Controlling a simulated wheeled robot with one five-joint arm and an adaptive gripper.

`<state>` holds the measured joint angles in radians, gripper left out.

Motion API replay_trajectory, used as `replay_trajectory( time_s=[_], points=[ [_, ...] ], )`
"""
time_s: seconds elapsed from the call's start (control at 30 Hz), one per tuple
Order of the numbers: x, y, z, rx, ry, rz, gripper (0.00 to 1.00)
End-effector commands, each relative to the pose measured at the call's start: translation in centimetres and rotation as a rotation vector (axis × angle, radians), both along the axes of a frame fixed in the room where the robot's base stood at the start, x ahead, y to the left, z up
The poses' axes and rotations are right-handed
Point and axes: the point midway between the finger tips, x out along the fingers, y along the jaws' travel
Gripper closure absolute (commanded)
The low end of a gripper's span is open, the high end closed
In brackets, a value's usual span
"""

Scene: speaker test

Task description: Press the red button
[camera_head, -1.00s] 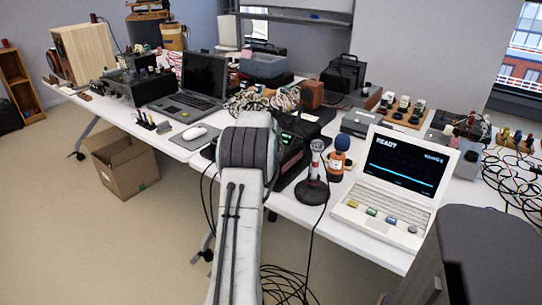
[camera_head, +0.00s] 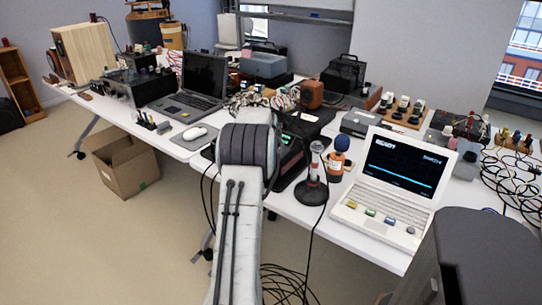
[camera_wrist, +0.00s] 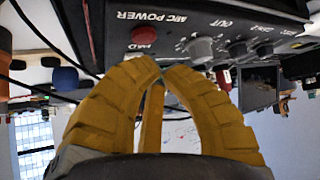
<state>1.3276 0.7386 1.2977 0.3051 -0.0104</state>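In the wrist view a round red button (camera_wrist: 144,38) sits on the black front panel of a device (camera_wrist: 270,22), near upside-down white lettering that seems to include "POWER". My gripper (camera_wrist: 160,70) has yellow-brown ridged fingers, with their tips drawn together and nothing seen between them. The tips are just below the red button in the picture; I cannot tell whether they touch the panel. In the head view the black device (camera_head: 291,148) with a green display is partly behind my arm, which hides my gripper and the button.
Grey knobs (camera_wrist: 200,48) sit right of the button, and another red knob (camera_wrist: 222,78) is lower. A cardboard box (camera_head: 122,165) is on the floor.

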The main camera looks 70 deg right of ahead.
Motion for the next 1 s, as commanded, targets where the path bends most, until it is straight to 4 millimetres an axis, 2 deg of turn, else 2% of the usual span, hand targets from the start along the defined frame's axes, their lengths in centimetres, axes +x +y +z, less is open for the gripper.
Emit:
replay_trajectory(
  time_s=[0.27, 0.73, 1.0],
  points=[
    [0.0, 0.0, 1.5, -0.001, 0.0, 0.0, 1.0],
    [0.0, 0.0, 5.5, 0.0, 0.0, 0.0, 1.0],
    [0.0, 0.0, 6.0, 0.001, 0.0, 0.0, 1.0]
  ],
)
